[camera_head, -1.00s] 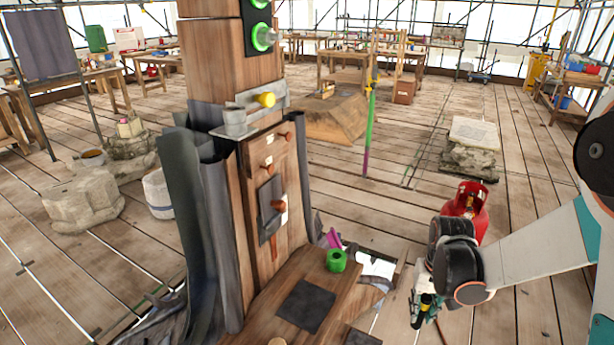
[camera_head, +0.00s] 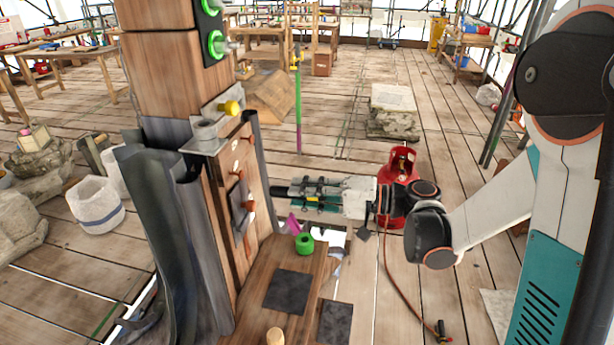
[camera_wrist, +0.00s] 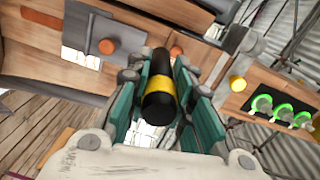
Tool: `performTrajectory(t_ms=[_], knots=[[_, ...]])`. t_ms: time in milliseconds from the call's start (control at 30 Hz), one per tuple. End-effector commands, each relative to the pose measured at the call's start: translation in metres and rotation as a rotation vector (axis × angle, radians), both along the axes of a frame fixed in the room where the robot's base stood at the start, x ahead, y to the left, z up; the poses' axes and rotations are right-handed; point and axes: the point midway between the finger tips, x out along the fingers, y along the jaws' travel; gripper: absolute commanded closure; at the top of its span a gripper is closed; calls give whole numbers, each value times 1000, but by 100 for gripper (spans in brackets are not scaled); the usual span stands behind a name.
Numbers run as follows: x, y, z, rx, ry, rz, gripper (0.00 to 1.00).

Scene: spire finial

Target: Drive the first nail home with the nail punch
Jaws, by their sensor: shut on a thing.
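My gripper (camera_head: 312,193) points left toward the wooden post (camera_head: 221,215) in the head view. It is shut on the nail punch (camera_head: 280,191), whose dark end sticks out near the post's panel. In the wrist view the punch (camera_wrist: 160,92) is a black cylinder with a yellow band, between the teal fingers. Several copper-coloured nails stand out of the panel, including an upper nail (camera_head: 250,140), a middle nail (camera_head: 237,177) and a lower nail (camera_head: 248,206) by a dark grey plate (camera_head: 238,216). The wrist view shows one round nail head (camera_wrist: 107,46) on the plate and another (camera_wrist: 177,51) near the punch's far end. Contact cannot be seen.
A wooden ledge (camera_head: 262,318) below the panel carries a green ring-shaped item (camera_head: 304,243) and dark square sheets (camera_head: 288,291). A yellow knob (camera_head: 229,108) sticks out above the panel. A red gas cylinder (camera_head: 403,163) stands behind my arm, with its hose on the floor.

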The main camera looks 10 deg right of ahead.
Motion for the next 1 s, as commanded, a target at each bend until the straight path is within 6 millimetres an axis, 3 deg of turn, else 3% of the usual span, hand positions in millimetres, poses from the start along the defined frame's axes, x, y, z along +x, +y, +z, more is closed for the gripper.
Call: performTrajectory(t_ms=[33, 167, 633, 1000], knots=[[0, -2, 12, 23, -8, -9, 100], [1, -6, 25, 54, -20, -20, 100], [-1, -7, 26, 62, 5, -29, 100], [10, 26, 26, 60, 2, -25, 100]])
